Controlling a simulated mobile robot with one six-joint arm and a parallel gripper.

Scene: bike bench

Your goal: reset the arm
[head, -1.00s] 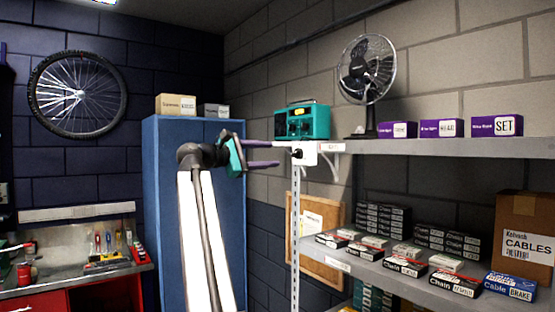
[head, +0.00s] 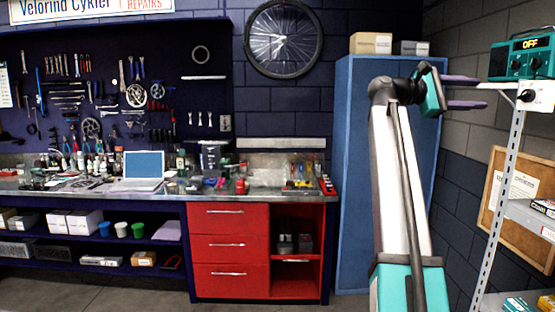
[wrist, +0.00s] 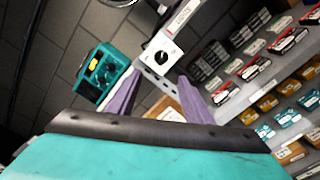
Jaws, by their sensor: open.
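My arm is raised in front of a tall blue cabinet (head: 353,190) in the head view. My gripper (head: 487,95) is at its top, pointing right, with its two purple fingers apart and nothing between them. In the wrist view my gripper (wrist: 158,78) also shows open and empty. Beyond the fingers is a white switch box with a black knob (wrist: 162,57) on the shelf's end. The box also shows in the head view (head: 542,92), just right of the fingertips. I see no contact with it.
A teal radio (head: 524,58) reading "OFF" stands on the upper shelf. In the wrist view, shelves (wrist: 249,97) of small boxes lie to the right. A workbench with red drawers (head: 230,247) and a laptop (head: 143,170) stands left. The floor (head: 120,287) in front looks clear.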

